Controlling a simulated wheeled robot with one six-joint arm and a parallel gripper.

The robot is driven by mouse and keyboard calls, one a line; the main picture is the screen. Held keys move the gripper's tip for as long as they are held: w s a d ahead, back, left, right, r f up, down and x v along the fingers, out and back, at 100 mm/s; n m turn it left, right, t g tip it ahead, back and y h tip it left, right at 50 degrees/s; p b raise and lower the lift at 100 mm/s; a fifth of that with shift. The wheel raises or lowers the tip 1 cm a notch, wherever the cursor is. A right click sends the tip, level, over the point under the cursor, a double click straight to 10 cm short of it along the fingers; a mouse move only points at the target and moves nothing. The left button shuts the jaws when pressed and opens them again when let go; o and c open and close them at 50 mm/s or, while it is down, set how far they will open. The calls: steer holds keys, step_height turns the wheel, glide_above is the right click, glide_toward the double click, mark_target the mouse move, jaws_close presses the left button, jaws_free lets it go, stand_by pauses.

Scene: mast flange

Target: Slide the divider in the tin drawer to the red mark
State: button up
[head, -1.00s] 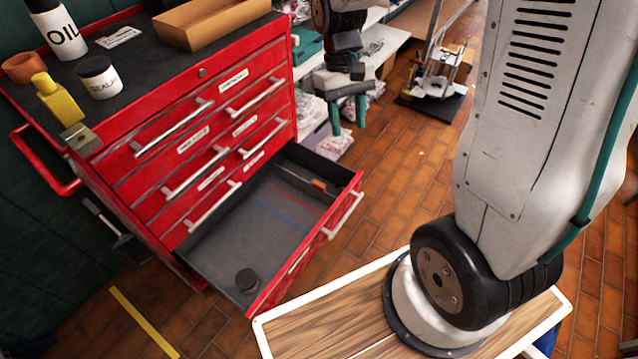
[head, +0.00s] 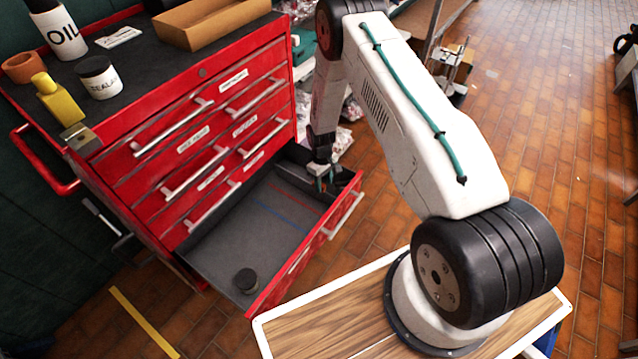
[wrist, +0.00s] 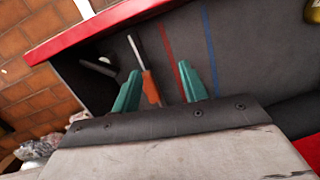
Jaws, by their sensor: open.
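The tin drawer (head: 225,245) is pulled out of the red cabinet, and its grey floor also shows in the wrist view (wrist: 245,70). The divider (wrist: 136,50) shows there as a thin, light strip with an orange part (wrist: 151,88). The red mark (wrist: 166,48) is a line to its right, apart from it. My gripper (head: 326,182) is open at the drawer's far right end. In the wrist view its two teal fingers (wrist: 159,68) stand on either side of the orange part. Contact and finger height cannot be told.
A blue line (wrist: 210,48) lies beyond the red mark. A dark round object (head: 246,281) stands at the drawer's near end. A dark object (wrist: 98,66) lies at the other end, left of the divider. The floor between the marks and the round object is clear.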

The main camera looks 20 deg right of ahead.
steer(key=shift+n+t, duration=0.4)
steer(key=shift+t, duration=0.3)
steer(key=w, duration=0.4)
steer(key=shift+w+d+r, duration=0.15)
steer(key=shift+w+d, duration=0.05)
steer(key=shift+w, duration=0.05)
steer(key=shift+w+d+t, duration=0.1)
steer(key=shift+w+t, duration=0.2)
steer(key=shift+w, duration=0.05)
steer(key=shift+w+f+n, duration=0.1)
steer(key=shift+f+n, duration=0.15)
steer(key=shift+n, duration=0.05)
step_height(320, 180, down, 7)
steer(key=shift+f, duration=0.1)
